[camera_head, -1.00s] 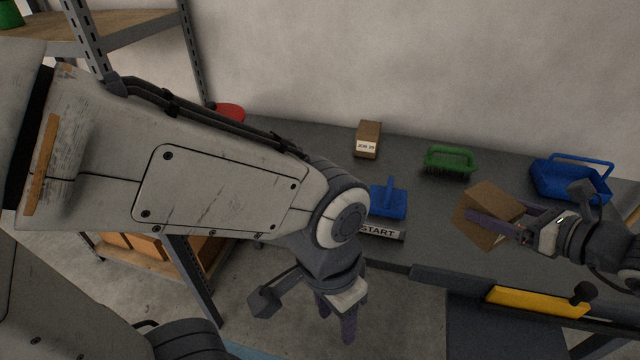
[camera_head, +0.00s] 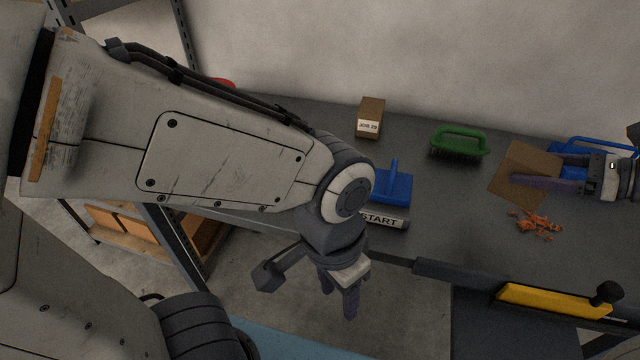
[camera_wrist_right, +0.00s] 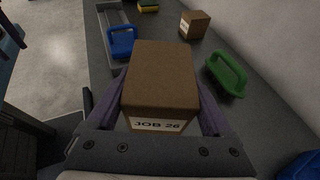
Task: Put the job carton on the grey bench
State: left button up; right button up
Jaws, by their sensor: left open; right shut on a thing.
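A brown carton (camera_head: 514,163) is held between the fingers of my right gripper (camera_head: 540,172), tilted in the head view and apparently above the grey bench (camera_head: 455,215). In the right wrist view this carton (camera_wrist_right: 160,80) fills the space between both fingers, with a white label reading JOB 26. A second, smaller-looking brown carton (camera_head: 370,118) with a white JOB label stands upright at the back of the bench; its number is hard to read. My left gripper (camera_head: 338,298) is open and empty, pointing down in front of the bench edge.
A yellow-handled bar (camera_head: 553,301) lies along the front edge. The bench middle is clear.

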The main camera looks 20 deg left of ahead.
jog(key=shift+s+d+f, duration=0.1)
jog(key=shift+d, duration=0.35)
jog(key=shift+w+a+f, duration=1.3)
jog(key=shift+a+f, duration=0.15)
jog(key=shift+f, duration=0.4)
jog(key=shift+w+a+f, duration=1.35)
jog(key=shift+a+f, duration=0.1)
jog(key=shift+f, duration=0.35)
jog(key=shift+w+a+f, duration=1.3)
jog(key=shift+a+f, duration=0.15)
jog(key=shift+f, duration=0.4)
jog(key=shift+f, duration=0.1)
